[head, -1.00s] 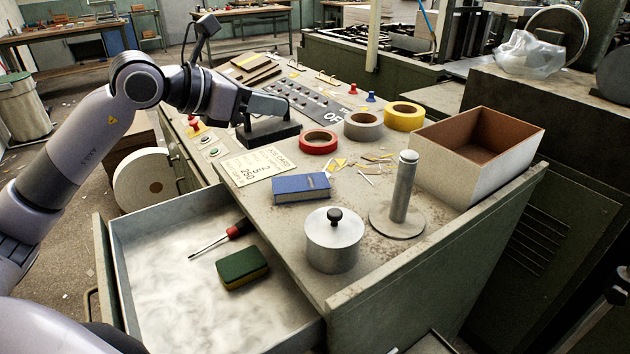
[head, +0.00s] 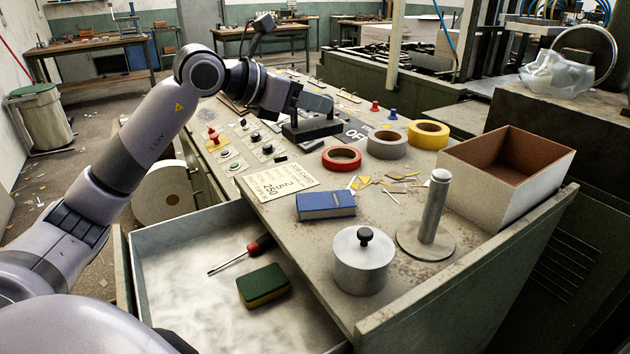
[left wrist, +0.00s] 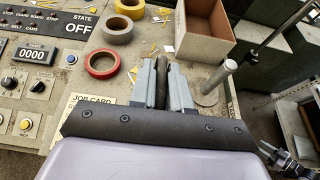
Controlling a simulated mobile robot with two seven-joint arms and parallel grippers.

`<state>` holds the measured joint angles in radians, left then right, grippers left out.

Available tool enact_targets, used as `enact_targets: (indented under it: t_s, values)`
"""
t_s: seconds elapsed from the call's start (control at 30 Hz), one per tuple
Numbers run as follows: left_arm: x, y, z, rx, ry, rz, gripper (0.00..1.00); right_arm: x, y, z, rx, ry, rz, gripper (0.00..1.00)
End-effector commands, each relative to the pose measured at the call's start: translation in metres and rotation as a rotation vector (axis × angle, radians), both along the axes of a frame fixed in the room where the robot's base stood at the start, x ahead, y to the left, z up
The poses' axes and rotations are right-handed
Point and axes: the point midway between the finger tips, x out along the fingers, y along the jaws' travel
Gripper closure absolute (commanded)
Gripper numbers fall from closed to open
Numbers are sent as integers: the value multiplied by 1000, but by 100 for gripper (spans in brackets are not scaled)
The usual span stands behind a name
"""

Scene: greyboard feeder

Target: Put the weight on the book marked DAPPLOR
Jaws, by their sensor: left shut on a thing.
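My left gripper (head: 318,103) is shut on a dark block, which I take to be the weight (head: 312,131). It hangs low over the control panel, behind the red tape; I cannot tell whether it touches the panel. In the left wrist view a narrow dark part of the weight (left wrist: 161,84) shows between the grey fingers (left wrist: 162,92). A blue book (head: 326,205) lies flat on the bench top in front of the red tape, apart from the gripper. Its marking is too small to read.
Red (head: 342,158), grey (head: 387,145) and yellow (head: 428,135) tape rolls lie behind the book. A lidded metal pot (head: 361,262), an upright post (head: 433,210) and an open box (head: 480,185) stand nearby. The open drawer (head: 190,280) holds a screwdriver and sponge.

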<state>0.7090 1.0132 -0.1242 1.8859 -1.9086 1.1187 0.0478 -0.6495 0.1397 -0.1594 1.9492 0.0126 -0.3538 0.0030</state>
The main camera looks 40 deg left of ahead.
Motion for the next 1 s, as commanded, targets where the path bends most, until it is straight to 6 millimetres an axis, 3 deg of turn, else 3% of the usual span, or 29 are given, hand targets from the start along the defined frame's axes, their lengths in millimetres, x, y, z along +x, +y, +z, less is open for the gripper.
enact_targets:
  t_s: [0.53, 1.0]
  values:
    - [0, 0, -88, -2, -7, 1, 100, 0, 0, -4, 0, 0, 0, 57]
    - [0, 0, -127, -3, -8, 1, 100, 0, 0, -3, 0, 0, 0, 57]
